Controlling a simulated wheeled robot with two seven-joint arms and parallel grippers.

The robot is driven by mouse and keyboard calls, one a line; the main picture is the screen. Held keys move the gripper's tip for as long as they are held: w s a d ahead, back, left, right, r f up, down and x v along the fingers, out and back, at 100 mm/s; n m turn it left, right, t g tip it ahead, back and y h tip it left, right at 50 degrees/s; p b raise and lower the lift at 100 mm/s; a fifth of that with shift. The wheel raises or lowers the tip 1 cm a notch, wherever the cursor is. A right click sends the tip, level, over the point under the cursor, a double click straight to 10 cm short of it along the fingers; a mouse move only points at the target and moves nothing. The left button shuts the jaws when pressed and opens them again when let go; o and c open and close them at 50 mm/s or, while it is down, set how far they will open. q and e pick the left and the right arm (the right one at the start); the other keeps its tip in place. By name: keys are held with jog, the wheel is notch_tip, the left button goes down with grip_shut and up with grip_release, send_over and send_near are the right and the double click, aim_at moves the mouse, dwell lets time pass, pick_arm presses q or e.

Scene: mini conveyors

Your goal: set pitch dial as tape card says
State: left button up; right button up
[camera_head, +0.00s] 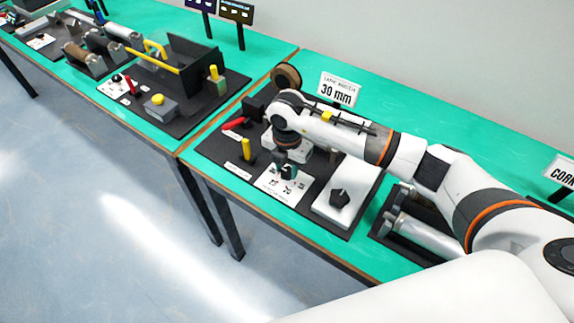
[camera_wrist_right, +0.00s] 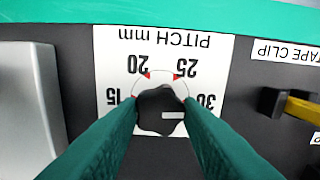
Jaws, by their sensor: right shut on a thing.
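The tape card (camera_head: 338,91) stands upright behind the station in the head view and reads "30 mm". The pitch dial is a black knob (camera_wrist_right: 161,110) on a white plate (camera_wrist_right: 120,50) marked "PITCH mm", with 15, 20, 25 and 30 around it; the plate also shows in the head view (camera_head: 268,187). The knob's white mark points right, toward the side of the 30, but the right finger partly hides that side. My right gripper (camera_wrist_right: 161,112) is shut on the knob, one green finger on each side; it also shows in the head view (camera_head: 287,172). My left gripper is out of view.
A white box with a black knob (camera_head: 340,197) stands right of the dial. A yellow tape clip handle (camera_head: 246,149) and a red handle (camera_head: 234,123) lie to the left. A metal roller (camera_head: 425,232) is at right. Another station (camera_head: 160,105) stands further left.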

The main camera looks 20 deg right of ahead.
aim_at(287, 171)
jog(key=shift+r+m, duration=0.1)
jog(key=shift+m, duration=0.4)
jog(key=o, duration=1)
jog(key=shift+c, duration=0.2)
notch_tip(287, 171, up, 12)
jog(key=b, duration=0.2)
